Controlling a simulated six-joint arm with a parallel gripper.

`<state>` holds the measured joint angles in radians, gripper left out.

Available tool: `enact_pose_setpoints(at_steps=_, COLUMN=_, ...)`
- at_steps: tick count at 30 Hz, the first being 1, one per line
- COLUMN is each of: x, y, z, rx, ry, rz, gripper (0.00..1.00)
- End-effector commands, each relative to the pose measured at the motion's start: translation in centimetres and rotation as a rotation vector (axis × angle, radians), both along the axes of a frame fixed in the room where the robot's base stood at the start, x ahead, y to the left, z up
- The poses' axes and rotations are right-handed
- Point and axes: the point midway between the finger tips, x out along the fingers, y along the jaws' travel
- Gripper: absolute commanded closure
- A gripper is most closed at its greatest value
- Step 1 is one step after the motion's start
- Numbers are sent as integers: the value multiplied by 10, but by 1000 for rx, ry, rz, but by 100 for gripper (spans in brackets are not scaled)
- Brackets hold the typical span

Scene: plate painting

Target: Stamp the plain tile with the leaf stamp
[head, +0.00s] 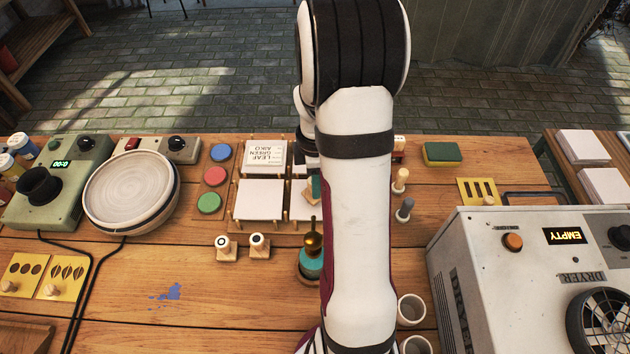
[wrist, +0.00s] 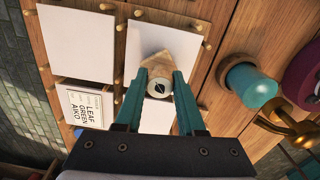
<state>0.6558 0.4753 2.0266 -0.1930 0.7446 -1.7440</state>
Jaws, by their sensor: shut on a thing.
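My gripper (wrist: 160,90) is shut on the leaf stamp (wrist: 174,45), a pale wooden block with a round white top that bears a dark leaf mark. In the wrist view the stamp is over a blank white tile (wrist: 135,45) in the rack; I cannot tell whether it touches. In the head view part of that tile (head: 298,208) shows beside my arm, which hides most of the gripper. Another blank tile (head: 260,200) lies to its left. A card reading LEAF GREEN AIKO (head: 265,157) is in the rack behind. The stamp's underside is hidden.
Blue (head: 220,152), red (head: 215,176) and green (head: 209,203) round pads lie left of the rack. Two other stamps (head: 227,248) stand in front. A teal jar-like object (head: 311,264) is close to my arm. The dryer (head: 470,265) stands at right.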

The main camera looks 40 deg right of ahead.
Motion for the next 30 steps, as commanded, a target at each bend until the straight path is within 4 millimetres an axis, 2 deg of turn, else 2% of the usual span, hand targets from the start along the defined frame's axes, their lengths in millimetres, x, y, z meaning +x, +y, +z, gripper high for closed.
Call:
enact_pose_setpoints(at_steps=15, x=1, y=0, z=57, rx=-2, ry=-2, rz=0, gripper=97)
enact_pose_setpoints(at_steps=30, x=0, y=0, z=62, rx=-1, ry=-2, rz=0, gripper=97)
